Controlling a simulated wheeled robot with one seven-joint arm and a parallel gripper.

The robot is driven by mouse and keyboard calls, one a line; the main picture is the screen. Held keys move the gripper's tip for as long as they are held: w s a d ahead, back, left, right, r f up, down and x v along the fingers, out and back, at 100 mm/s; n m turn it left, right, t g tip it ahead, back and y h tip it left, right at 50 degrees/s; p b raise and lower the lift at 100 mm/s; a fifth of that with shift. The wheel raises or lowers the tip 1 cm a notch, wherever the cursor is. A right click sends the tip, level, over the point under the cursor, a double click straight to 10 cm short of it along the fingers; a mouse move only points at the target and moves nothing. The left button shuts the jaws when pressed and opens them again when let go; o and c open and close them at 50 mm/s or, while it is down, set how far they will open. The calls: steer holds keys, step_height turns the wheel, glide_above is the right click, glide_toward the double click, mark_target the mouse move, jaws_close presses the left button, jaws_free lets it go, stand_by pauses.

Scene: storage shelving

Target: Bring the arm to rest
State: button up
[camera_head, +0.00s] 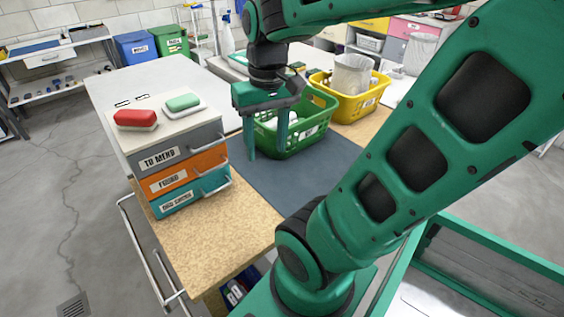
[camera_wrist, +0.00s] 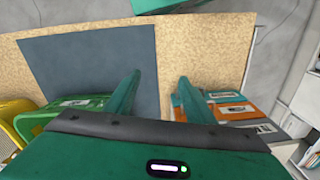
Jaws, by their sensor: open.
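My gripper (camera_head: 267,143) is green with two fingers pointing down. It is open and empty, held above the table between the drawer unit and the green basket in the head view. In the wrist view its two fingers (camera_wrist: 157,102) stand apart with bare tabletop between them. My green arm crosses the right side of the head view and hides part of the table and the room behind it.
A drawer unit (camera_head: 178,161) with red and green items on top stands left of my gripper. A green basket (camera_head: 310,137) and a yellow basket (camera_head: 352,108) stand to its right and behind. The dark mat (camera_head: 262,188) is clear in front.

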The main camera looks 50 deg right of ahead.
steer(key=s+f+m, duration=0.1)
steer(key=s+f, duration=0.2)
steer(key=s, duration=0.2)
steer(key=shift+s+d+f+m, duration=0.15)
steer(key=shift+d+f+m, duration=0.2)
steer(key=shift+d+m, duration=0.05)
stand_by(0.8)
